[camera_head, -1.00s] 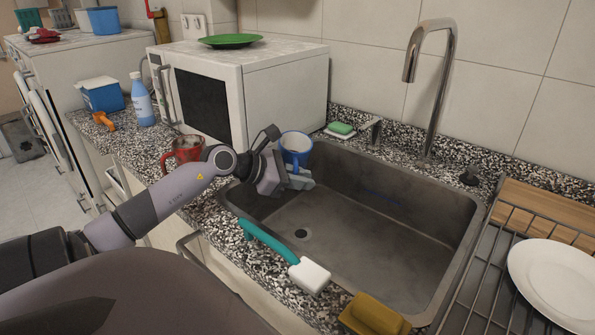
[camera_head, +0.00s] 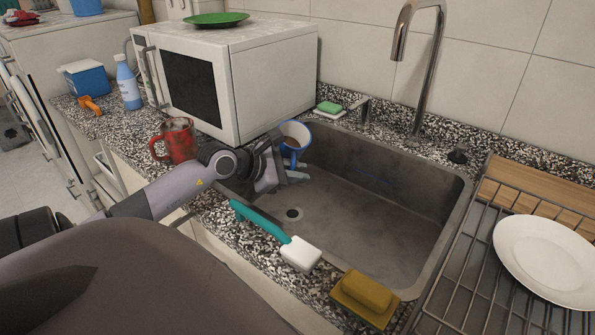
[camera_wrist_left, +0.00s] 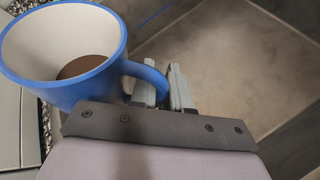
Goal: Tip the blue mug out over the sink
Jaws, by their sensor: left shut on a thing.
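My left gripper (camera_head: 296,174) is shut on the handle of the blue mug (camera_head: 289,154), near the back left corner of the sink (camera_head: 360,215). In the left wrist view the fingers (camera_wrist_left: 165,88) close on the handle beside the mug (camera_wrist_left: 85,88). The mug has a pale inside with brown liquid (camera_wrist_left: 88,65) low in it. It looks close to upright, perhaps slightly tilted. The sink basin is grey, with a drain near its front left. My right gripper is not in view.
A chrome faucet (camera_head: 425,75) stands behind the sink. A red mug (camera_head: 177,143) and a white microwave (camera_head: 270,75) stand to the left. A teal-handled brush (camera_head: 262,222) and a yellow sponge (camera_head: 366,292) lie along the front edge. A dish rack with a plate (camera_head: 545,255) is on the right.

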